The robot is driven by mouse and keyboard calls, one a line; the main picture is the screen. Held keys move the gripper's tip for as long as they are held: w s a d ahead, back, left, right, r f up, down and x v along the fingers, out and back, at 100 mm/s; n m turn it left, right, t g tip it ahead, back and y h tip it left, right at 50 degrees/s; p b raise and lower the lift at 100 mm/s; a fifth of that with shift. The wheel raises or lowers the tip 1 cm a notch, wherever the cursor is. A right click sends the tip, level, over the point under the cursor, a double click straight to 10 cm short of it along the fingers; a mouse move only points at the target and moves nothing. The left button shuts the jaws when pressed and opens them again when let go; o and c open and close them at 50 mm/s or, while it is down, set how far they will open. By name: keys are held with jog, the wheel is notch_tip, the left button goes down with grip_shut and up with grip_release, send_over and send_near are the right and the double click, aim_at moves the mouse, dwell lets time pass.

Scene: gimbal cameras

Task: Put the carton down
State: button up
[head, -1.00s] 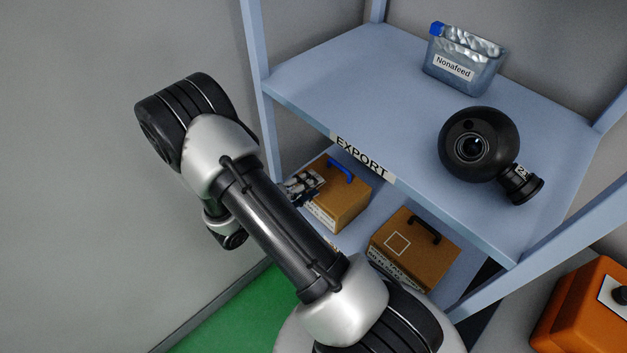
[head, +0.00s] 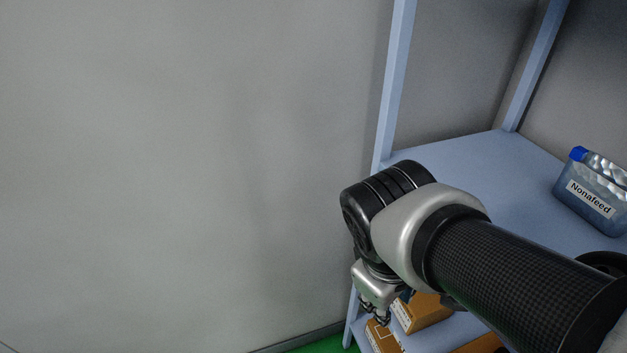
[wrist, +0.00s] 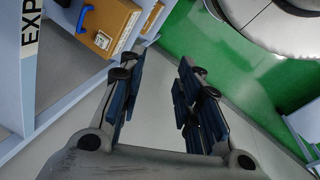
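A brown carton with a blue handle (wrist: 105,22) stands on the lower shelf, at the upper left of the wrist view. In the head view this carton (head: 424,313) is partly hidden behind my arm. My gripper (wrist: 160,68) is open, with its two fingers well apart and only floor between them. In the head view my gripper (head: 376,316) hangs beside the shelf's left post, close in the picture to the cartons, and its fingertips are small there. Another brown carton (head: 383,338) shows at the bottom edge, partly cut off.
An EXPORT label (wrist: 30,38) is on the shelf edge. Left of the shelf is a bare grey wall (head: 180,170). Green floor (wrist: 235,60) is clear below.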

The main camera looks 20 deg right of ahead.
jog(key=s+a+r+m+t+y, duration=0.1)
jog(key=a+r+m+t+y, duration=0.1)
jog(key=a+m, duration=0.3)
jog(key=shift+s+r+t+y, duration=0.25)
jog(key=shift+r+t+y, duration=0.05)
jog(key=shift+r+t, duration=0.45)
dwell(0.5)
